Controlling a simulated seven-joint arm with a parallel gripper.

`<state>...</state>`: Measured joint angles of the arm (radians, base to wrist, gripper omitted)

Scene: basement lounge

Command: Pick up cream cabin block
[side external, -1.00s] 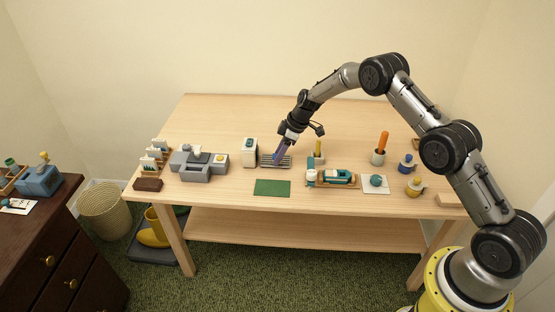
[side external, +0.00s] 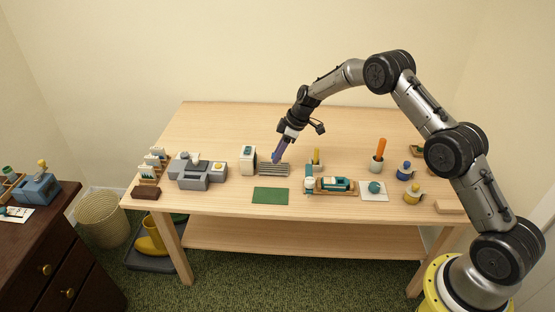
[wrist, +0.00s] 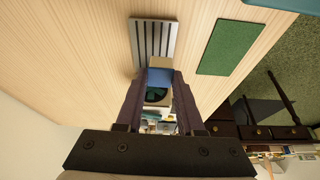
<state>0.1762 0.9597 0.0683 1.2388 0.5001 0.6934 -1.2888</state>
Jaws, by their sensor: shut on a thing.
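My gripper (side external: 275,158) is shut, its fingers pointing down over the grey slatted rack (side external: 274,170). In the wrist view my gripper (wrist: 159,76) has a small block between its fingertips. This appears to be the cream cabin block (wrist: 161,62), with a cream part at the far end and a blue part nearer my palm. The fingers hide its sides. In the side view it is too small to make out clearly; it appears just above the rack. The rack also shows beyond it in the wrist view (wrist: 153,36).
A cream box (side external: 248,160) stands close left of the rack. A green mat (side external: 270,195) lies in front. A teal toy vehicle (side external: 335,186) is to the right, and a grey station (side external: 200,173) is farther left. The table's back half is clear.

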